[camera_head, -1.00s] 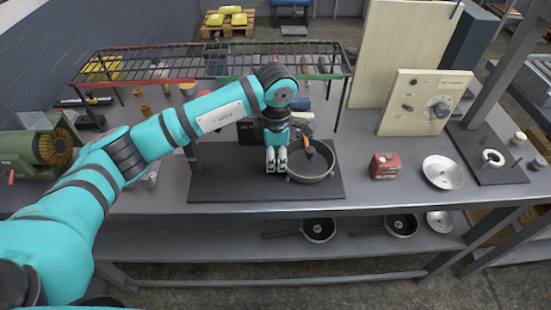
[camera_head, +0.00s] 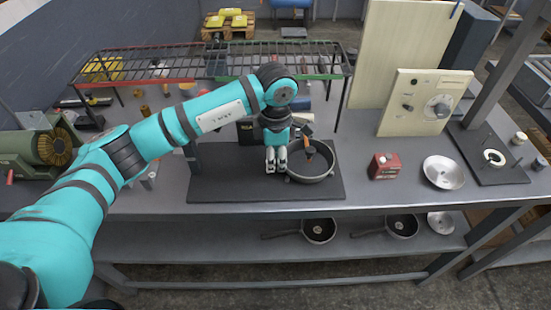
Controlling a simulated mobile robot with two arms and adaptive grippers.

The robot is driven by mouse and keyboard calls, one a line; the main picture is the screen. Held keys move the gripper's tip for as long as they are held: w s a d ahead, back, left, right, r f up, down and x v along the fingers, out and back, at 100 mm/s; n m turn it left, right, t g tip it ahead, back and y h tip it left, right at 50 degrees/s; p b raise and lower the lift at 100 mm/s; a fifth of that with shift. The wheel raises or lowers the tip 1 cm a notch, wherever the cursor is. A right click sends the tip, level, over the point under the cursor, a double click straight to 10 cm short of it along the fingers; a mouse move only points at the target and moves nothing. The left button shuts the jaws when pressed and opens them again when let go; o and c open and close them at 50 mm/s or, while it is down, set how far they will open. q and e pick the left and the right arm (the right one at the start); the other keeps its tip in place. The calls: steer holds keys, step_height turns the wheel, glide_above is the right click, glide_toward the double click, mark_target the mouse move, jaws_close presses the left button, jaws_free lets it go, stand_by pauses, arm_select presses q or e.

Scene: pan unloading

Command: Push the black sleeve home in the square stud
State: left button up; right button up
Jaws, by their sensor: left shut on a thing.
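My left gripper (camera_head: 276,161) points down at the left rim of a round grey pan (camera_head: 312,177), with its fingers close together. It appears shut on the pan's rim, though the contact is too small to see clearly. The pan sits on a dark mat (camera_head: 235,188) on the bench. A slim orange-brown piece (camera_head: 309,149) stands at the pan's far inner side, with a small dark part (camera_head: 307,129) just behind it. I cannot make out the black sleeve or square stud for certain. My right gripper is not in view.
A wire rack (camera_head: 130,66) spans the back of the bench. A red box (camera_head: 384,166) and a shallow metal dish (camera_head: 443,172) stand right of the mat. A panel with a dial (camera_head: 425,100) is behind them. More pans (camera_head: 319,230) lie on the lower shelf.

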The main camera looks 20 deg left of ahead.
arm_select(q)
steer(key=shift+f+b, duration=0.2)
steer(key=shift+b, duration=0.1)
steer(key=shift+d+r, duration=0.1)
steer(key=shift+d, duration=0.05)
stand_by(0.8)
steer(key=shift+a, duration=0.25)
stand_by(0.4)
steer(key=shift+s+a+b, duration=0.2)
steer(key=shift+a+b, duration=0.1)
steer(key=shift+a, duration=0.3)
jaws_close()
steer(key=shift+s+a, duration=0.15)
steer(key=shift+a, duration=0.5)
steer(key=shift+d, duration=0.15)
steer(key=shift+r, duration=0.25)
steer(key=shift+d+f+b, duration=0.1)
steer(key=shift+b, duration=0.55)
